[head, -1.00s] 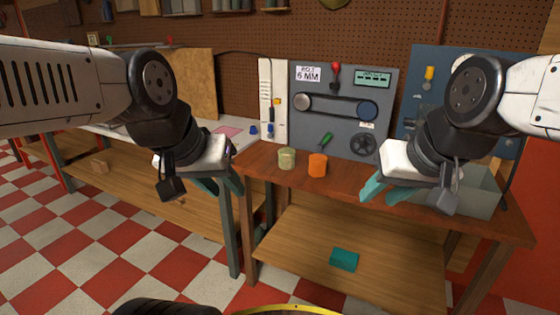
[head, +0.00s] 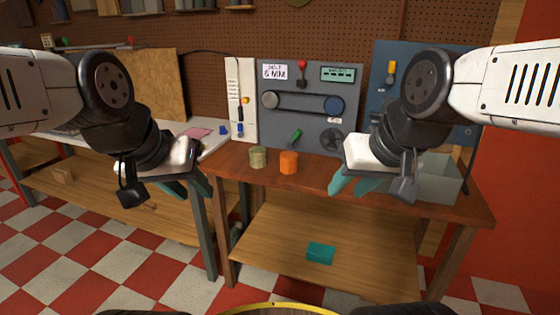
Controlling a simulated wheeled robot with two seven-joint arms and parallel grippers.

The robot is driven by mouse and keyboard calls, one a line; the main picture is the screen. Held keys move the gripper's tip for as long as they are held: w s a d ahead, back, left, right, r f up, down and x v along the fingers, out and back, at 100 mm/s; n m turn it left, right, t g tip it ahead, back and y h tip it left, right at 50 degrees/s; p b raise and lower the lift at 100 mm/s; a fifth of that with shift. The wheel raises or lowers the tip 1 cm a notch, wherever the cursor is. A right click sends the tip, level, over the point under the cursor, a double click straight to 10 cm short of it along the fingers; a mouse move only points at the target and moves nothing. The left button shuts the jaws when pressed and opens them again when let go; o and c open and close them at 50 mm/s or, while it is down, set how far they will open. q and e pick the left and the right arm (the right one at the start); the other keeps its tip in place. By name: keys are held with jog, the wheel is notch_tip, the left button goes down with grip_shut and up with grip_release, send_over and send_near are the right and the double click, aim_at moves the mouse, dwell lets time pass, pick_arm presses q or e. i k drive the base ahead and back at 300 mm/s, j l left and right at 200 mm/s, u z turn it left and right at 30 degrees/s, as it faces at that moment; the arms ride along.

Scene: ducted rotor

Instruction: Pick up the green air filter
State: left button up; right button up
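A pale green cylinder (head: 258,157), which looks like the green air filter, stands upright on the brown wooden workbench (head: 225,163), near its left end. An orange cylinder (head: 288,162) stands just right of it, with a small gap. My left gripper (head: 198,181) is left of the green cylinder in the picture, with teal fingers apart and nothing between them. My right gripper (head: 354,184) is right of the orange cylinder, also open and empty. Neither gripper appears to touch either cylinder.
A grey panel (head: 310,75) with a belt, pulleys and levers stands behind the cylinders. A clear bin (head: 438,182) sits at the bench's right end. A teal box (head: 320,253) lies on the lower shelf. A white-topped table (head: 213,138) adjoins on the left.

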aim_at(257, 153)
jog(key=i+j+u, duration=0.2)
jog(key=i, duration=0.4)
jog(key=i+u, duration=0.2)
jog(key=i, duration=0.4)
